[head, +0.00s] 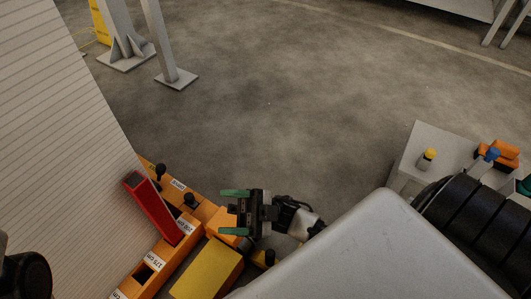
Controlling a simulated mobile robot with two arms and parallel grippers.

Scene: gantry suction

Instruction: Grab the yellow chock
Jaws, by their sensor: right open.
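A yellow block (207,268), which looks like the yellow chock, lies at the bottom of the head view beside the orange rack (143,283). Its lower end is cut off by the picture edge and my own body. My right gripper (235,212) has green fingertips spread apart. It is open, with nothing seen held between them, and it shows just above the yellow block in the picture. A smaller orange piece (222,222) shows beneath and beside its fingers. I cannot tell how high the gripper is above them. My left gripper is not in view.
A red bar (153,208) leans out of the labelled rack, near black knobs (190,200). A pale slatted panel (58,150) rises on the left. A grey stand (428,138) on the right holds small coloured items. Grey posts (175,77) stand behind; the floor between is clear.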

